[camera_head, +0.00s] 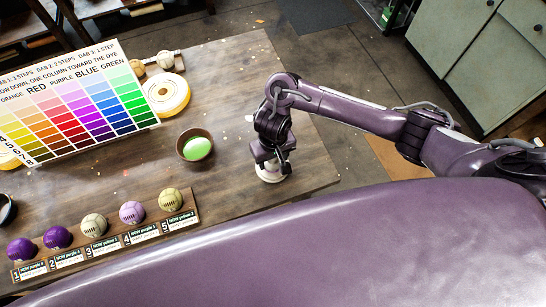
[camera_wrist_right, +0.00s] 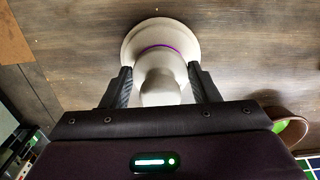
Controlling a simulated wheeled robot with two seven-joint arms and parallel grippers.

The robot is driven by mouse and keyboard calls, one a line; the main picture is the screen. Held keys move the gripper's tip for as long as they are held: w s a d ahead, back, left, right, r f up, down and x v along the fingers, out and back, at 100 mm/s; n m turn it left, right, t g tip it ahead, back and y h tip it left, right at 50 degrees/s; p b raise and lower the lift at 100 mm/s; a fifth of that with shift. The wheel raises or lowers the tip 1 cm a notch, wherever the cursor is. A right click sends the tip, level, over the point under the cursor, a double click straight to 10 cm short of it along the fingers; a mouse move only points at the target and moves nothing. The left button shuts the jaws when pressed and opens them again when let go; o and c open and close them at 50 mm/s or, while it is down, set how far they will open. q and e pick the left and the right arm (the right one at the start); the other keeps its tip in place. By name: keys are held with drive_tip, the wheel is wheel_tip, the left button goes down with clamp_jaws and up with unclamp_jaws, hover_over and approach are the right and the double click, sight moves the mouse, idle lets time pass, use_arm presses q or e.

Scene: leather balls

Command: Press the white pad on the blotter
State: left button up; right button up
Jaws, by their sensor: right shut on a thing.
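The white pad (camera_head: 270,174) has a round base and a knob-like handle, and stands at the right part of the table. My right gripper (camera_head: 270,158) is above it and shut on its handle. In the right wrist view, the pad (camera_wrist_right: 160,48) shows a purple ring around its base, with the fingers (camera_wrist_right: 160,88) on either side of the handle. I cannot tell whether the base touches the table. A round cream piece with a yellow edge (camera_head: 167,106) lies beside the chart; I cannot tell whether it is the blotter. My left gripper is not in view.
A brown bowl with green liquid (camera_head: 197,148) stands left of the pad; it also shows in the wrist view (camera_wrist_right: 291,128). A colour chart (camera_head: 75,145) stands at the left. A wooden rack (camera_head: 130,238) holds several balls. The table's right edge is close to the pad.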

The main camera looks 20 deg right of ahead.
drive_tip(key=shift+f, duration=0.25)
idle(1.5)
wheel_tip(320, 180, up, 5)
drive_tip(key=p, duration=0.6)
drive_tip(key=shift+r+p, duration=0.15)
drive_tip(key=shift+p, duration=0.2)
idle(0.5)
